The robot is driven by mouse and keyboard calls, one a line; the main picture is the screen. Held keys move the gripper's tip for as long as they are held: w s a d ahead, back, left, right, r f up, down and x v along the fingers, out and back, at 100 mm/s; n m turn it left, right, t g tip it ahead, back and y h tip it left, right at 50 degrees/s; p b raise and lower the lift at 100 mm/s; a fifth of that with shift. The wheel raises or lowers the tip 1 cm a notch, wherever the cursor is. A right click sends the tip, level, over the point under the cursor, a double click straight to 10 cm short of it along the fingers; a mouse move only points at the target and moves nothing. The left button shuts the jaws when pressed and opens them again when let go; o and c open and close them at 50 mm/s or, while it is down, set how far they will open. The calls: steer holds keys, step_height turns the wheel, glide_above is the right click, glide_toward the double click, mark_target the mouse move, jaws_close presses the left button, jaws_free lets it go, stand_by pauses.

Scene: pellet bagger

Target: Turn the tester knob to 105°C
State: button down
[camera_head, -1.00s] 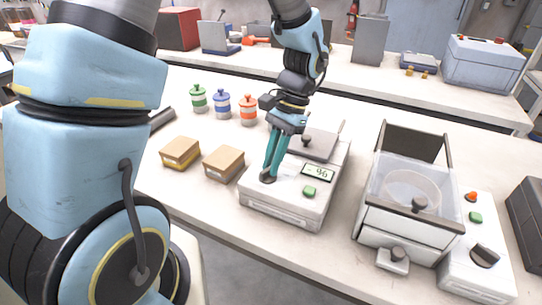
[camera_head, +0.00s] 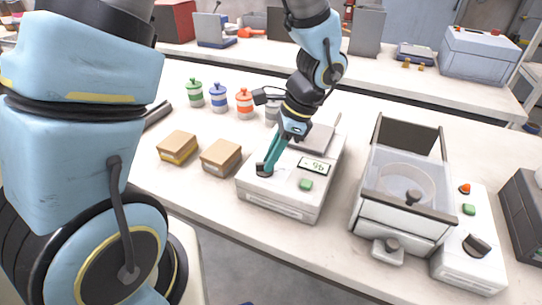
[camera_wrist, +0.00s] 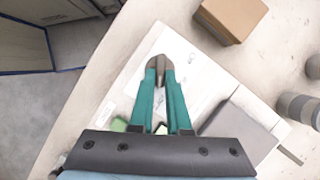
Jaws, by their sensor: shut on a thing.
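The tester (camera_head: 290,197) is a white box on the bench. It has a dark knob (camera_head: 264,170) at its left front, a small display (camera_head: 313,165) that seems to read about 96, and a green button (camera_head: 306,185). My gripper (camera_head: 267,163) reaches down from above with its teal fingers shut on the knob. In the wrist view, the knob (camera_wrist: 157,63) shows between the fingertips, which partly cover it. A grey flat lid or plate (camera_head: 312,138) lies on the back of the tester, partly behind my wrist.
Two cardboard boxes (camera_head: 221,157) stand left of the tester. Several capped jars (camera_head: 219,98) stand behind them. A machine with a clear-walled chamber (camera_head: 400,205) and a control box (camera_head: 470,250) stand to the right. Bare bench lies between the tester and the chamber.

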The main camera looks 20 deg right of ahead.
stand_by(0.5)
steer(key=c, duration=0.9)
jaws_free()
steer(key=b+v, duration=0.1)
steer(key=v, duration=1)
steer(key=shift+f+b, duration=0.1)
steer(key=shift+b, duration=0.2)
steer(key=shift+a, duration=0.1)
